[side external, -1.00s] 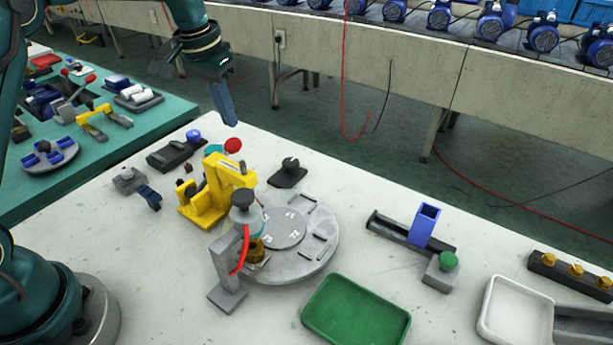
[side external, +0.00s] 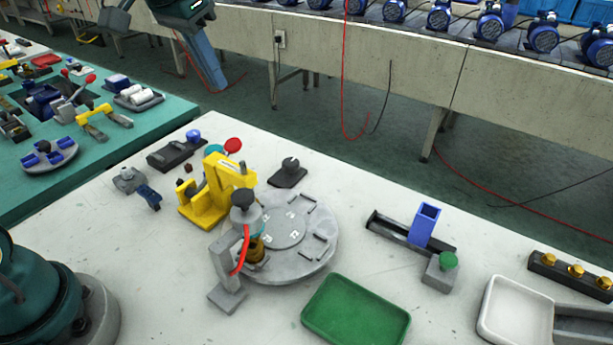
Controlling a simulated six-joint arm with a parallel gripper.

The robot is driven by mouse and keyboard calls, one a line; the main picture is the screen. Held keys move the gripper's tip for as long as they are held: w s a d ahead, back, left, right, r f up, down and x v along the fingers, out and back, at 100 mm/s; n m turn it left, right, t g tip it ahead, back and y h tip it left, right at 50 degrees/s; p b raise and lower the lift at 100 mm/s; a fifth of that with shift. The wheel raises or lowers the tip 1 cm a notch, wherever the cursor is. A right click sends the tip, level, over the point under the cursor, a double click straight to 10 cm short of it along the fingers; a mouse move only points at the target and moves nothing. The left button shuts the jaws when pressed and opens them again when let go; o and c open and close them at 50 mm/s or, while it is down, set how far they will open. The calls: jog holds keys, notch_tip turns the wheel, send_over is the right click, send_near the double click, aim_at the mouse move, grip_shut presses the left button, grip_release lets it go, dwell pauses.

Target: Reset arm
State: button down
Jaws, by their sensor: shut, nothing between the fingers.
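My gripper (side external: 215,84) shows at the top of the side view, pointing down, with its blue fingers shut and nothing between them. It hangs in the air above and behind the white table's far left edge, clear of everything on the table. The upper part of my arm is cut off by the top of the picture.
A yellow fixture (side external: 212,192) with a red knob stands beside the grey round turntable (side external: 318,240). A green tray (side external: 355,312), a white tray (side external: 515,312) and a blue upright holder (side external: 424,224) are on the white table. A conveyor (side external: 400,48) with several blue pumps runs behind.

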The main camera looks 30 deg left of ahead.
jog(key=s+d+r+t, duration=0.15)
jog(key=s+d, duration=0.25)
jog(key=s, duration=0.8)
jog(key=s+f, duration=0.6)
jog(key=f, duration=0.1)
jog(key=shift+s+f+n, duration=0.3)
jog(key=shift+s+f, duration=0.05)
